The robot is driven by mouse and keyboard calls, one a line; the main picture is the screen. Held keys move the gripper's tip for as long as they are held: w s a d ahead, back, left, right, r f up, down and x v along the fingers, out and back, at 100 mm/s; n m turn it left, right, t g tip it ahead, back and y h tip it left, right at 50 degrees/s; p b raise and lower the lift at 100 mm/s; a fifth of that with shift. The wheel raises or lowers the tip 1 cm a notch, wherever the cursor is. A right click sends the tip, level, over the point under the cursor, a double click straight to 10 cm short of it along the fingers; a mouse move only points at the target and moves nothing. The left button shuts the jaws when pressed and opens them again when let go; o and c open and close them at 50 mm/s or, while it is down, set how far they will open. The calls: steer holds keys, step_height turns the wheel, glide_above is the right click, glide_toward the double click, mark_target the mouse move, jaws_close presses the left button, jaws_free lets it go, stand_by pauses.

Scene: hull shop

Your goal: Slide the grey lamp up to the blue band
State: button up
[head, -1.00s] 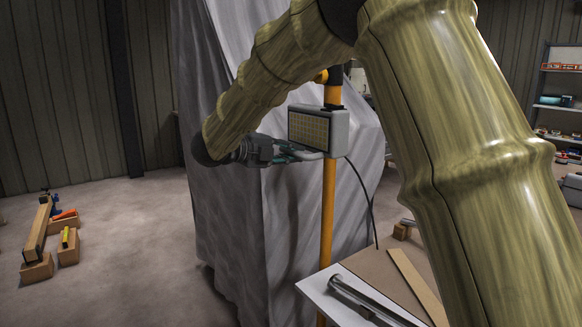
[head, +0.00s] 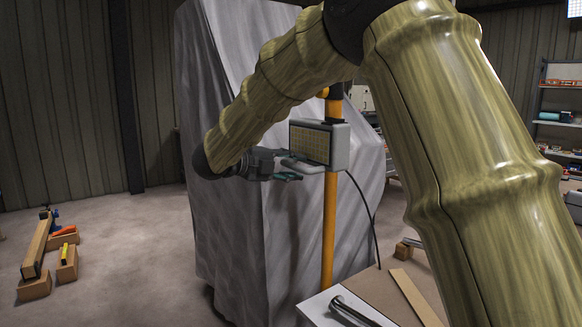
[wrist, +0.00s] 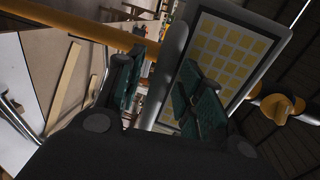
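The grey lamp (head: 341,147), a box with a yellow-gridded face, sits upright on a yellow pole (head: 329,230), just below a black sleeve (head: 334,106). A grey handle (head: 303,166) sticks out at its lower left. My gripper (head: 291,170) is at that handle, left of the pole. In the wrist view, its two teal-padded fingers (wrist: 163,95) are apart, with a grey bar of the lamp between them; the lamp face (wrist: 228,55) shows behind the right finger. Contact cannot be told. I see no blue band; my arm hides part of the upper pole.
A yellow knob (head: 323,92) is on the pole above the lamp. A black cable (head: 366,200) hangs from the lamp. A grey-draped bulk (head: 235,240) stands close behind. A table (head: 385,285) with a metal tube (head: 352,312) is below right. Wood blocks (head: 36,288) lie on the left floor.

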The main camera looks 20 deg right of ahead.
steer(key=v, duration=1.2)
